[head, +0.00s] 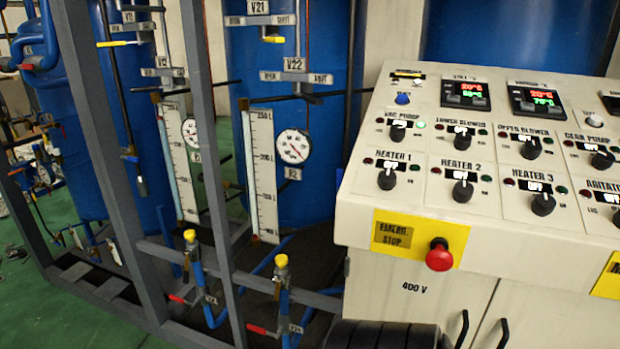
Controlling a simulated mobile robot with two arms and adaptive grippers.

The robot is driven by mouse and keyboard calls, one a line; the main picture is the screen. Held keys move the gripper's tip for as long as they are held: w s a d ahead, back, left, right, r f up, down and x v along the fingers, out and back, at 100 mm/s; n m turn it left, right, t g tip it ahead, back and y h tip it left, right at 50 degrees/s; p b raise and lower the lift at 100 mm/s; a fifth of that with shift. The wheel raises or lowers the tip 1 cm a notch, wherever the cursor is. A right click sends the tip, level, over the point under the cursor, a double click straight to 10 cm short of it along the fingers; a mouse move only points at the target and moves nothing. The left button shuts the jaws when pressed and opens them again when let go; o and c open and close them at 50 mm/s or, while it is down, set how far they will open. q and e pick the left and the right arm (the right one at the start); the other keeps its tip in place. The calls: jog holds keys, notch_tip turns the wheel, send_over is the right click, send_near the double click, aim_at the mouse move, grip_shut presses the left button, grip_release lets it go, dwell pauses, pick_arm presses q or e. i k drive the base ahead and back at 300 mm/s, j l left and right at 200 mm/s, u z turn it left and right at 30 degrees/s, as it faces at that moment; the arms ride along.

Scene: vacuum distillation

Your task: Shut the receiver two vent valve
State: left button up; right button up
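A yellow handle (273,39) shows below the V21 plate, seen nearly end-on. A plate with small lettering, including what reads as SHUT (319,78), sits beside V22. No tag in view reads vent, so I cannot tell from lettering which is the vent valve. The left-hand tank (98,120) has a similar yellow handle (113,43), lying sideways. Neither of my grippers is in view.
A control cabinet with a sloping panel (430,195) fills the right side, with knobs and a red emergency stop button (439,255). Grey frame posts (207,120) stand in front of the tanks. Yellow-topped valves (281,262) sit low on the frame. Green floor (30,300) is clear at lower left.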

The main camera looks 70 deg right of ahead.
aim_at(340, 172)
jog(key=i+z, duration=0.2)
jog(key=z, duration=2.3)
